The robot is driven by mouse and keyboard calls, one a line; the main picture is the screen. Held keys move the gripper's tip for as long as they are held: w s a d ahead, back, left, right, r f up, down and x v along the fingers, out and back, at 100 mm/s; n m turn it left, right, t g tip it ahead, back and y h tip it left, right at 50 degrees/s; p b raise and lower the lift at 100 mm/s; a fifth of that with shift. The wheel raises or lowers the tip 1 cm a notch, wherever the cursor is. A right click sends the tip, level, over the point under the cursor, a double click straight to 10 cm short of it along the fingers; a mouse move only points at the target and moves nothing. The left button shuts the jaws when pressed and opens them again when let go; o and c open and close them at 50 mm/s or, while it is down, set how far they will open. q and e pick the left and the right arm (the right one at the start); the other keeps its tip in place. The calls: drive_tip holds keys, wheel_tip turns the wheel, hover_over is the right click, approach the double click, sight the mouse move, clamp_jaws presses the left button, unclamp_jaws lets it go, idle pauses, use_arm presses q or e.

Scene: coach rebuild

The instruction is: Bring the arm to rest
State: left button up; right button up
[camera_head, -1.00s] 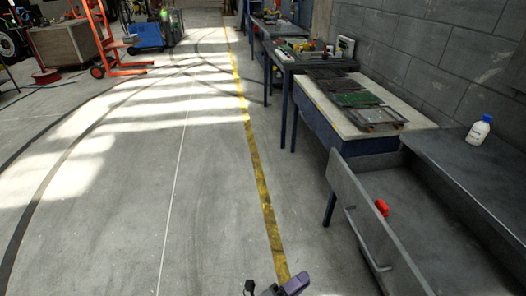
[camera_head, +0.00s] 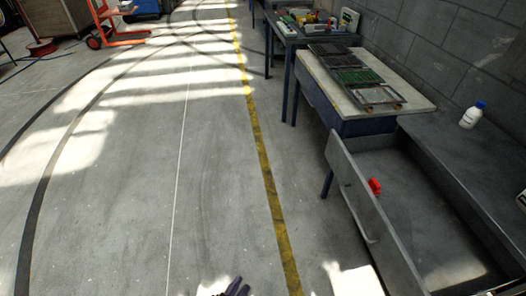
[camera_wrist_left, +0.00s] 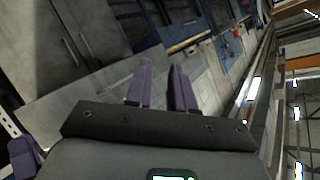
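My left gripper (camera_head: 237,287) shows at the bottom edge of the head view, as dark purple fingertips over the grey floor. The rest of the gripper is cut off. In the left wrist view its two purple fingers (camera_wrist_left: 162,84) stand apart with a gap between them. I see nothing held in that gap. Another purple and dark part (camera_wrist_left: 22,158) shows at the lower left of the wrist view. It may belong to my right gripper, but its fingers cannot be made out.
An open grey drawer (camera_head: 350,188) juts out at the right with a red object (camera_head: 374,187) at it. A bench with dark panels (camera_head: 420,101) stands behind. The floor (camera_head: 130,200) left of the yellow line (camera_head: 262,160) is clear.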

use_arm(q)
drive_tip(key=s+a+r+n+g+y, duration=0.3)
drive_tip(key=s+a+n+g+y, duration=0.2)
drive_tip(key=s+a+n+g, duration=0.7)
drive_tip(key=a+r+m+t+p, duration=0.1)
drive_tip(key=a+r+t+p, duration=0.2)
drive_tip(key=r+p, duration=3.4)
drive_tip(key=shift+s+a+r+p, duration=0.25)
drive_tip(key=shift+r+p, duration=0.15)
drive_tip(key=shift+p, duration=0.45)
